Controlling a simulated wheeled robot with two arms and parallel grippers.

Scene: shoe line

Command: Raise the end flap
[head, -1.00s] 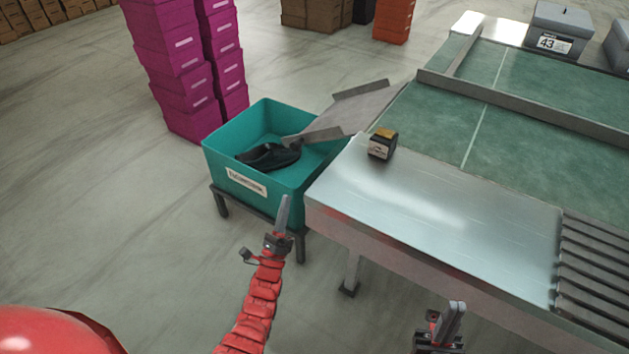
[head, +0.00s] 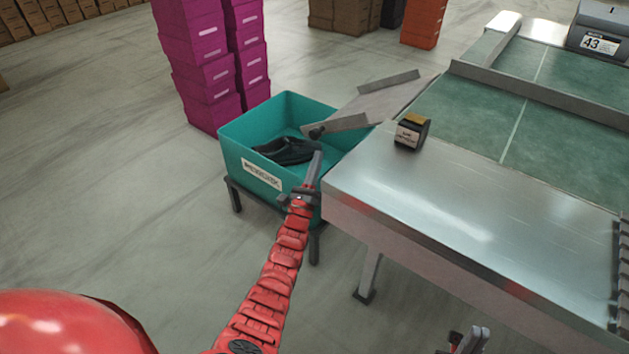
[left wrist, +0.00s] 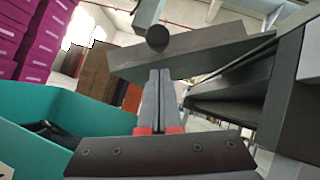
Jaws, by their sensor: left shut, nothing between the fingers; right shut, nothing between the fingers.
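The end flap (head: 372,103) is a grey metal plate with raised side rims, at the end of the green belt. It slopes down from the belt over the teal bin. A dark round knob (head: 316,132) sits at its lower near corner; it also shows in the left wrist view (left wrist: 157,38). My left gripper (head: 317,154) is shut and empty, its fingertips just below the knob in the picture; I cannot tell whether they touch. In the left wrist view the shut fingers (left wrist: 160,72) point toward the knob. My right gripper (head: 477,336) is shut and empty, low in front of the table.
The teal bin (head: 250,150) with dark shoes (head: 286,151) stands on a low stand under the flap. A small dark block with a label (head: 412,132) sits on the metal table (head: 440,200). Magenta boxes (head: 210,70) are stacked behind the bin.

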